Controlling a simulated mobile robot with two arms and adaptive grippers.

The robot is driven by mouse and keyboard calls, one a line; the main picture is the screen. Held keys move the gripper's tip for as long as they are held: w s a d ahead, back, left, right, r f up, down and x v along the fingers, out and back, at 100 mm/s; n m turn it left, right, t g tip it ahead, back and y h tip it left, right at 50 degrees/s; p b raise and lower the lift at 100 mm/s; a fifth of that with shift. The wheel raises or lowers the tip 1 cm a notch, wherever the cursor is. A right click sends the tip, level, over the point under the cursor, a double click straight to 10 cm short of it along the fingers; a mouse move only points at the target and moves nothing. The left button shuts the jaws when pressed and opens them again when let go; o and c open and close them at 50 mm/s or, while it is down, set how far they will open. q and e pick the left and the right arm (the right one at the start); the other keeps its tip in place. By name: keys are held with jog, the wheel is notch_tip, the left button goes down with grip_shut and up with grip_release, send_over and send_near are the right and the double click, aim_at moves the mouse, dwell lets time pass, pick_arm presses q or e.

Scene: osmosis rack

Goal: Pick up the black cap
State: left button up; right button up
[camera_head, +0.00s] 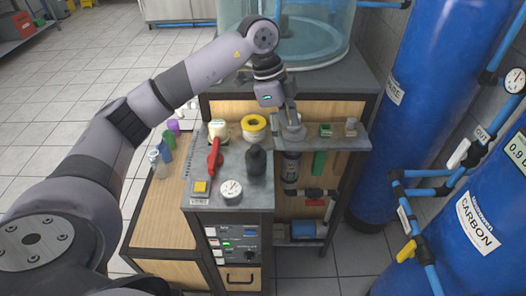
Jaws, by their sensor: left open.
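A black rounded piece with a narrower top (256,162) stands upright on the grey metal top of the bench. It is the only thing here that looks like the black cap. My left arm comes in from the left and arches over the bench. My left gripper (291,122) points down over the bench's back ledge, behind and right of the black piece and apart from it. Its fingers are open, with a grey round part close below them; whether they touch it I cannot tell. My right gripper is not in view.
Close to the black piece are a red-handled part (214,158), a round gauge (231,189), a yellow button (201,187) and a yellow tape roll (254,127). A green block (325,130) sits on the ledge. Blue tanks (440,90) and pipes stand at the right.

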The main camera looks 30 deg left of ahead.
aim_at(256, 155)
pick_arm(q)
jog(key=a+r+n+y, duration=0.3)
jog(key=a, duration=0.6)
jog(key=shift+g, duration=0.3)
jog(key=f, duration=1.1)
jog(key=shift+d+f+b, duration=0.2)
jog(key=shift+d+b, duration=0.05)
jog(key=shift+b, duration=0.05)
jog(key=f+p, duration=0.2)
jog(key=f, duration=0.3)
jog(key=shift+d+f, duration=0.2)
jog(key=shift+f, duration=0.25)
jog(key=shift+c, duration=0.3)
jog(key=c, duration=0.9)
jog(key=shift+r, duration=0.1)
